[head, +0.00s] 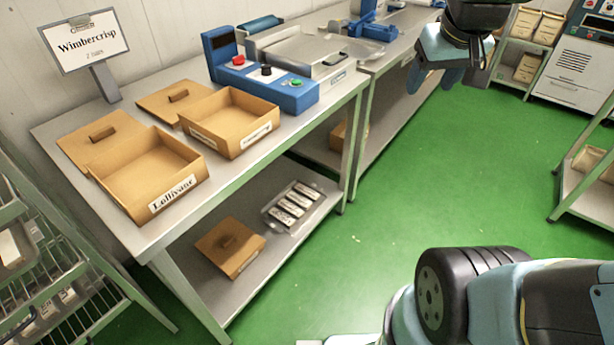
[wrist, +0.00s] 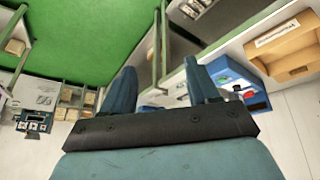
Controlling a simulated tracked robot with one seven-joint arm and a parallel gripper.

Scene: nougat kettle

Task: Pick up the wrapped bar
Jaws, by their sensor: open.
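Several wrapped bars (head: 291,204), pale with dark markings, lie side by side in a clear tray (head: 268,211) on the lower shelf of the near steel table. What look like the same bars show small at the top of the wrist view (wrist: 189,9). My gripper (head: 438,80) hangs over the green floor at the upper right, far from the bars. In the wrist view its two blue fingers (wrist: 163,88) stand apart with nothing between them.
On the tabletop (head: 150,231) stand two open, empty-looking cardboard boxes, one labelled Lollivane (head: 172,193), the other (head: 236,142) unreadable, with lids beside them. A sign (head: 85,41) reads "Wimbercrisp 2 bars". A blue machine (head: 290,95) stands behind. A lidded box (head: 230,247) sits left of the tray. Green floor is clear.

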